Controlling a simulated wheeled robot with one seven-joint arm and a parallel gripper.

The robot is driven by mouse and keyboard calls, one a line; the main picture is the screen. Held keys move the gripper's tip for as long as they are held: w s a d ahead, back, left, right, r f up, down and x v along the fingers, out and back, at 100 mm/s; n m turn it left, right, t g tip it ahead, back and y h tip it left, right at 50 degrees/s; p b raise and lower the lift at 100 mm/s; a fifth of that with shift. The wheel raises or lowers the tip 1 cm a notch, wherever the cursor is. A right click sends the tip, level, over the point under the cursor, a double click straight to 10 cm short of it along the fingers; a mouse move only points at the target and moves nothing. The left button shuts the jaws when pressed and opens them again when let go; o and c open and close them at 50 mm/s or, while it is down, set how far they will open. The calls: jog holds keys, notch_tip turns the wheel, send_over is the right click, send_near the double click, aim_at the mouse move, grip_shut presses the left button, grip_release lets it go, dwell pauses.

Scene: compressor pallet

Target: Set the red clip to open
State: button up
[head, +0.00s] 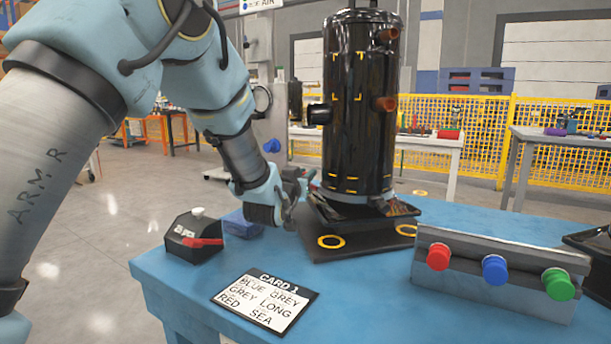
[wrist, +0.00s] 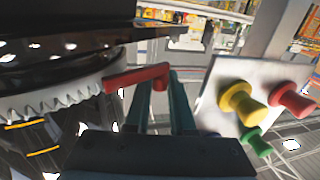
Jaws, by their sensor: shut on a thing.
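The red clip (wrist: 135,77) shows in the wrist view as a short bent red lever beside the toothed grey rim at the compressor's base. My gripper (wrist: 158,92) has its two dark fingers on either side of the clip's right end and is shut on it. In the head view, my gripper (head: 292,192) is at the left of the base of the upright black compressor (head: 358,110). The clip is mostly hidden there by my gripper.
The compressor stands on a black pallet (head: 345,249) on the blue table (head: 375,305). A black box with a red lever (head: 192,238), a blue block (head: 242,224) and a printed card (head: 265,299) lie left and front. A button panel (head: 500,270) stands at right.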

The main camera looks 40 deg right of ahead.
grip_shut()
jog(key=shift+n+t, duration=0.3)
jog(key=shift+a+n+t+y+b, duration=0.3)
jog(key=shift+n+t+y+b, duration=0.25)
jog(key=shift+t, duration=0.25)
jog(key=a+n+t+y, duration=0.1)
jog(key=n+t+y+p, duration=0.1)
jog(key=n+t+y, duration=0.1)
jog(key=shift+w+a+r, duration=0.1)
jog(key=shift+w+a, duration=0.05)
jog(key=shift+a, duration=0.2)
jog(key=o, duration=0.8)
grip_release()
jog(key=shift+c, duration=0.2)
